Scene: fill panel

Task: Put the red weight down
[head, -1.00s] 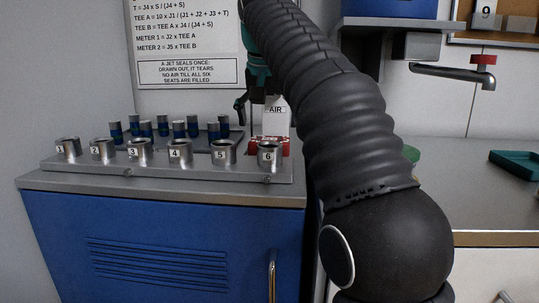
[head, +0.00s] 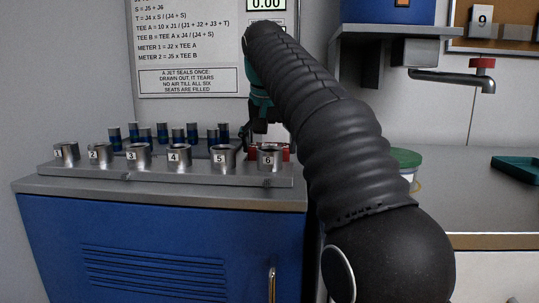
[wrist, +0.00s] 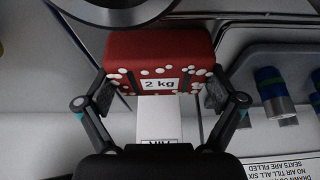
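The red weight (wrist: 158,52), marked "2 kg" and dotted with white, lies between the two fingers of my gripper (wrist: 159,93) in the wrist view. The finger pads sit against its two ends. In the head view, the red weight (head: 282,151) is low behind seat 6, partly hidden by that seat and by my arm. My gripper (head: 258,133) is just above and behind it there, mostly covered by my arm. The weight's underside is hidden, so I cannot tell whether it touches the panel.
A metal rack (head: 100,177) with numbered seats runs along the blue cabinet (head: 150,245). Several blue-banded jets (head: 178,135) stand behind it, also at right in the wrist view (wrist: 271,92). A green-lidded container (head: 407,158) and a tap (head: 452,77) are to the right.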

